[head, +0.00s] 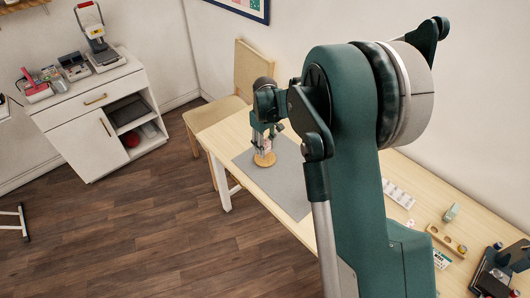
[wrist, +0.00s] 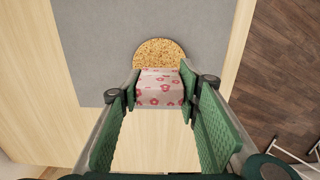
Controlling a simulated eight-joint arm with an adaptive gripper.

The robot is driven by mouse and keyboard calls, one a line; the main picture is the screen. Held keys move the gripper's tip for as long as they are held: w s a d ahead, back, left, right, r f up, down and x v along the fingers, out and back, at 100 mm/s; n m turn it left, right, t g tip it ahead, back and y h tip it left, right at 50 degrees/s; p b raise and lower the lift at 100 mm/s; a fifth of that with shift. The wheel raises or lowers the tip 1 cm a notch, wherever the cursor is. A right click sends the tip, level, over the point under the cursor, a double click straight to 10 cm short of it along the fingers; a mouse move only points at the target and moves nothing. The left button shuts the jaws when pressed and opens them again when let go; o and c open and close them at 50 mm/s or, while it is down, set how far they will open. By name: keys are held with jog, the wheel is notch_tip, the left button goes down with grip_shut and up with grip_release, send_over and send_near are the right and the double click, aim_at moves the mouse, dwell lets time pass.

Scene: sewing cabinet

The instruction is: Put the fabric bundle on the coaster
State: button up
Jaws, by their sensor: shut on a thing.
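The fabric bundle (wrist: 159,88), pale with a pink-red flower print, is between the fingertips of my gripper (wrist: 157,92) in the wrist view. My gripper is shut on it. The round cork coaster (wrist: 158,49) shows just beyond the bundle, which hides its near part. In the head view, my gripper (head: 265,140) points down over the coaster (head: 264,160), and the bundle (head: 267,145) shows small between the fingers. I cannot tell whether the bundle touches the coaster.
The coaster lies on a grey mat (head: 284,184) on the wooden table (head: 236,133). A wooden chair (head: 215,110) stands at the table's far end. A pill-box-like white tray (head: 398,193) and a wooden holder (head: 446,238) lie nearer. A white cabinet (head: 84,143) stands at left.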

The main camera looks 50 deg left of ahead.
aim_at(265, 142)
jog(key=shift+f, duration=1.7)
jog(key=shift+f+b, duration=0.2)
jog(key=shift+b, duration=0.15)
jog(key=o, duration=0.7)
jog(key=shift+r, duration=0.2)
notch_tip(265, 142, up, 12)
jog(key=shift+p, duration=0.8)
